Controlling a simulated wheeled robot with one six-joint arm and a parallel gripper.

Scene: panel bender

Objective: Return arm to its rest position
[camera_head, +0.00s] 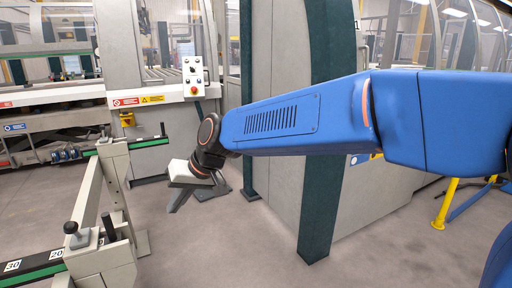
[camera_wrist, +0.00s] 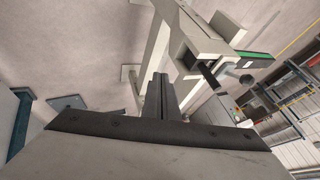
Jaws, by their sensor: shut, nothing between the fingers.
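My blue arm (camera_head: 285,124) reaches from the right side of the head view leftward across the scene, with its black wrist joint at the far end. My gripper (camera_head: 180,200) hangs below that wrist, a pale body with dark fingers pointing down, above the floor. In the wrist view my gripper (camera_wrist: 160,85) shows its dark fingers together, with nothing between them. It appears apart from the grey frame with the green strip, though the frame lies behind the fingers in the wrist view.
A grey measuring frame (camera_head: 115,192) with green scale strips stands at the left. A control panel (camera_head: 193,77) with buttons is on the machine behind. A grey cabinet with a dark green post (camera_head: 325,150) stands behind my arm. A yellow stand (camera_head: 446,203) is at right.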

